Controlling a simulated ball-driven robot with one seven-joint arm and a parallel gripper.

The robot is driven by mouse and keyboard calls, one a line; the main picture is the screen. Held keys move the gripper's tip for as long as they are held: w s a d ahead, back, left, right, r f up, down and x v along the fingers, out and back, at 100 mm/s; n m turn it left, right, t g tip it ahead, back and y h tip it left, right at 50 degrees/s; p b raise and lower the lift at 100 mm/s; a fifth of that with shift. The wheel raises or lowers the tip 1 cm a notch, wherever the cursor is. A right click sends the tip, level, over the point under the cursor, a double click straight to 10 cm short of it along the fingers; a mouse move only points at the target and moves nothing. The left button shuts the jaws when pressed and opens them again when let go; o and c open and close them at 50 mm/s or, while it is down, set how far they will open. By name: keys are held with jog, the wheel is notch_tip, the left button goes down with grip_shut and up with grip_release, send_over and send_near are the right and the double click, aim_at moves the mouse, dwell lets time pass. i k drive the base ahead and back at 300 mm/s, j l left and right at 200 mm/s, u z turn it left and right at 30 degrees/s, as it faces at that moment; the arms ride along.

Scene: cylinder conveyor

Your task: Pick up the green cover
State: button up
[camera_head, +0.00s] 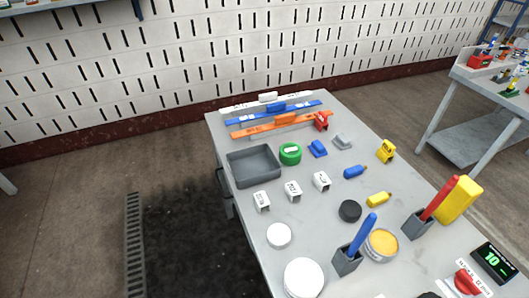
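The green cover (290,157) is a short round green piece with a paler patch on top. It lies on the grey table (240,205), just right of a grey open tray (236,168) and left of a small blue piece (318,149). Nothing covers it in this view. My gripper is not in view, so its place and state do not show.
Three white blocks (293,192) stand in front of the cover. Orange (250,129) and blue (243,121) bars lie behind it. A black disc (350,211), yellow pieces and holders with red and blue sticks (361,238) crowd the right side. Another table (462,103) stands at right.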

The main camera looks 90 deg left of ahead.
aim_at(290, 153)
jog(key=k+u, duration=0.15)
jog(key=u, duration=0.25)
jog(key=k+j+u, duration=0.1)
jog(key=u, duration=0.3)
jog(key=k+j+u, duration=0.15)
jog(key=u, duration=0.25)
jog(key=i+j+u, duration=0.3)
jog(key=u, duration=0.2)
jog(key=i, duration=0.05)
